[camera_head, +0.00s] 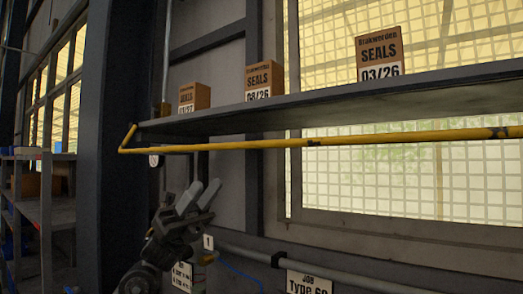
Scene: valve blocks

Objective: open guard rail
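The guard rail (340,140) is a thin yellow bar with worn dark patches. It runs across the front of a grey shelf (330,103), with a bent end at the left near a dark post. My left gripper (207,190) is below the rail's left part, apart from it in the picture. Its two light grey fingers point up and to the right with a gap between them, and nothing shows between them. My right gripper is not in view.
Brown SEALS boxes stand on the shelf at the left (194,97), middle (264,80) and right (379,53). A dark post (110,130) rises left of the shelf. A grey pipe (330,275) and a "Type" sign (308,284) are below. A shelving rack (40,205) stands far left.

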